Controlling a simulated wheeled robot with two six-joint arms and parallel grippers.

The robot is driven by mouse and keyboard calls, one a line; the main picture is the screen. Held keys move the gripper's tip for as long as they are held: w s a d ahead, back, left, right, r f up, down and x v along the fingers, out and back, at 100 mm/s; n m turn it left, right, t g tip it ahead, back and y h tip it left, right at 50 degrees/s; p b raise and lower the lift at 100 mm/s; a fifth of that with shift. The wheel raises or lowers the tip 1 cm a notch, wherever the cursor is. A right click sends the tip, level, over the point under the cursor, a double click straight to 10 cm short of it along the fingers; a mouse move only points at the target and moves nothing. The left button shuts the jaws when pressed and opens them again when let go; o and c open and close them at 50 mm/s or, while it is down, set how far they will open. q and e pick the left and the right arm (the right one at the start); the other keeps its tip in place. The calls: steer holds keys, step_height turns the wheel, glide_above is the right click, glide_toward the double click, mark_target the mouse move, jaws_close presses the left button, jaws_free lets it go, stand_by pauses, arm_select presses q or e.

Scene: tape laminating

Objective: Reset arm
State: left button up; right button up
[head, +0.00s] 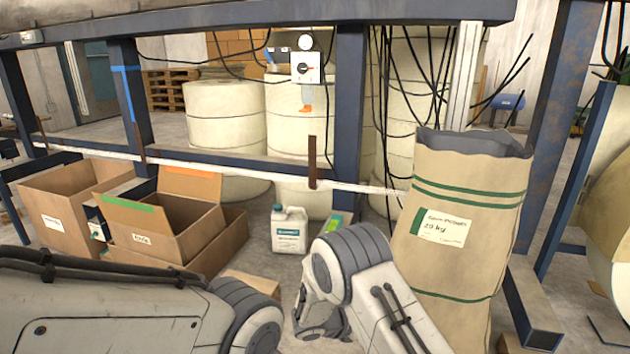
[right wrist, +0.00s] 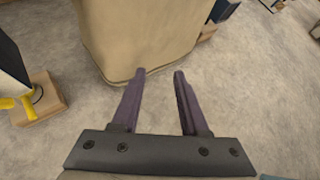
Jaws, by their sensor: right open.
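My right gripper (right wrist: 159,73) shows in the right wrist view with its two dark purple fingers apart and nothing between them. Its fingertips point at the bottom of a large tan sack, and I cannot tell whether they touch it. In the head view my two arms fill the lower part of the picture, and neither gripper can be made out there. My left gripper is out of sight.
A tall paper sack (head: 440,270) stands at the right. Open cardboard boxes (head: 165,232) stand at the left, with a white jug (head: 289,230) near the middle. Behind is a blue metal frame (head: 347,120) with large white rolls (head: 226,112). Grey floor (right wrist: 60,140) shows in the right wrist view.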

steer(key=s+d+r+m+g+y, duration=0.1)
steer(key=s+d+r+m+y, duration=0.1)
steer(key=s+r+m+y, duration=0.7)
steer(key=s+d+r+m+g+y, duration=0.1)
steer(key=s+r+m, duration=0.4)
steer(key=s+m, duration=0.9)
steer(key=s+a+r+n+g+p, duration=0.1)
steer(key=s+a+r+p, duration=0.4)
steer(key=r, duration=0.3)
steer(key=s+a+r+n+g+y+p, duration=0.1)
steer(key=s+a+r+n+p, duration=0.2)
steer(key=r+p, duration=0.55)
steer(key=s+a+r+g+p, duration=0.1)
steer(key=s+a+r+p, duration=0.2)
steer(key=a+r+p, duration=0.45)
step_height(320, 180, up, 37)
steer(key=d+p, duration=0.1)
steer(key=p, duration=3.3)
steer(key=shift+d, duration=0.35)
